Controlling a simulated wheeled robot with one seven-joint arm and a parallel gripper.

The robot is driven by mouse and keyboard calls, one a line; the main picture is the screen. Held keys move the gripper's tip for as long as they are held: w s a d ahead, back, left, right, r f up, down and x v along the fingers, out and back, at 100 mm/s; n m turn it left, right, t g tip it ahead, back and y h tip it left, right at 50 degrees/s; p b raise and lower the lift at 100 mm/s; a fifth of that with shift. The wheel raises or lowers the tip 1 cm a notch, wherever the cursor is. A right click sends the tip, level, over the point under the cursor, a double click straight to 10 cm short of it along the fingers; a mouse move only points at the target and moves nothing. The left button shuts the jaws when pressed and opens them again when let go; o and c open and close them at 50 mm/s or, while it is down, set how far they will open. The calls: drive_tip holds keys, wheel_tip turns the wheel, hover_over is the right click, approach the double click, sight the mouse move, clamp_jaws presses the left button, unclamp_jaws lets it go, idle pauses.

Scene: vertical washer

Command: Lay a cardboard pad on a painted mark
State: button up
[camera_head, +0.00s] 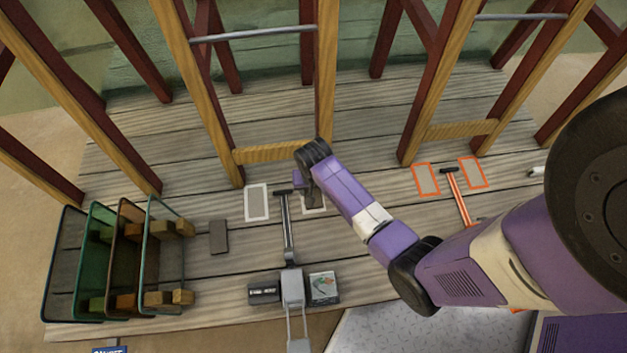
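A flat grey-brown pad (219,237) lies on the plank deck, right of the wire-framed bins. A white-outlined mark (257,203) is painted on the deck to its right. A second white-outlined mark (320,209) is partly hidden under my gripper. Two orange-outlined marks, one left (426,180) and one right (473,172), are painted farther right. I cannot tell whether the outlines hold pads or bare deck. My gripper (312,199) points down over the second white mark. Its fingers are small and dark here, so its opening and any held thing are unclear.
Wooden posts with yellow faces (195,90) rise behind the marks. A metal T-shaped bar (286,225) stands between the white marks, with dark boxes (264,291) near its base. An orange T-bar (459,195) is by the orange marks. Bins (68,265) stand at left.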

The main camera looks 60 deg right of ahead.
drive_tip(key=shift+w+d+f+b, duration=0.2)
drive_tip(key=shift+f+b, duration=0.55)
drive_tip(key=shift+b, duration=0.1)
drive_tip(key=shift+w+d+f+b, duration=0.2)
drive_tip(key=shift+d+f+b, duration=0.05)
drive_tip(key=shift+f+b, duration=0.6)
drive_tip(key=shift+w+d+f+b, duration=0.2)
drive_tip(key=shift+f+b, duration=0.5)
drive_tip(key=shift+b, duration=0.2)
drive_tip(key=shift+f, duration=0.6)
drive_tip(key=o, duration=1.4)
drive_tip(key=shift+c, duration=0.2)
drive_tip(key=shift+r, duration=0.1)
drive_tip(key=r+p, duration=0.1)
drive_tip(key=r, duration=0.4)
drive_tip(key=r+p, duration=0.1)
drive_tip(key=r, duration=0.1)
drive_tip(key=shift+s+a+r+p, duration=0.3)
drive_tip(key=shift+a+p, duration=0.05)
drive_tip(key=shift+a, duration=0.1)
